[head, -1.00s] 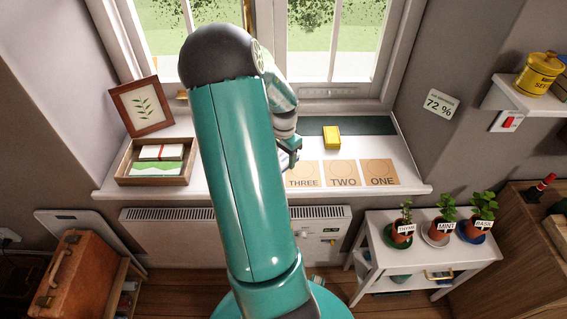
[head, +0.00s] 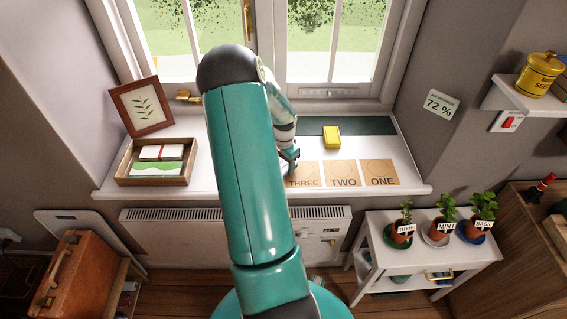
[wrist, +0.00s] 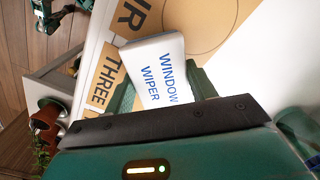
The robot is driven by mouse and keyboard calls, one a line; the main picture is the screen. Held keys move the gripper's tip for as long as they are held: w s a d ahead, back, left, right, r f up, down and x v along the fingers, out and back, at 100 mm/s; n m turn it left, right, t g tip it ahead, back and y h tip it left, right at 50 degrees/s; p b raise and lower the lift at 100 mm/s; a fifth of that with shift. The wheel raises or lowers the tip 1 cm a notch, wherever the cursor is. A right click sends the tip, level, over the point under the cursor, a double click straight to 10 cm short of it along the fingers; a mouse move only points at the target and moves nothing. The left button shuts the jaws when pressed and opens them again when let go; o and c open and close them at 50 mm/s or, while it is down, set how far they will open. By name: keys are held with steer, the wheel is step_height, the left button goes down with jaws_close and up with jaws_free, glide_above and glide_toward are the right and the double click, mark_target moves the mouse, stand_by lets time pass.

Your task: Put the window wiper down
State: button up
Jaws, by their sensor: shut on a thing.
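In the wrist view the window wiper (wrist: 160,68) shows as a white block with blue "WINDOW WIPER" lettering. My gripper (wrist: 165,90) is shut on it, with green fingers on either side. In the head view my gripper (head: 289,160) is low over the white sill, by the left edge of the THREE card (head: 303,170); the wiper is not clearly visible there. In the wrist view the wiper overlaps the THREE card (wrist: 103,72) and a card ending in "UR" (wrist: 135,18). I cannot tell whether the wiper touches the sill.
The TWO (head: 344,170) and ONE (head: 379,170) cards lie to the right. A yellow block (head: 332,137) sits by a dark green strip (head: 372,125). A wooden tray (head: 178,180) and a leaf picture (head: 142,107) are on the left. Potted herbs (head: 438,229) stand on a low trolley.

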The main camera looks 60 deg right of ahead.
mark_target(284, 164)
steer(key=shift+f, duration=0.4)
steer(key=o, duration=1.1)
steer(key=shift+c, duration=0.2)
step_height(284, 164, up, 13)
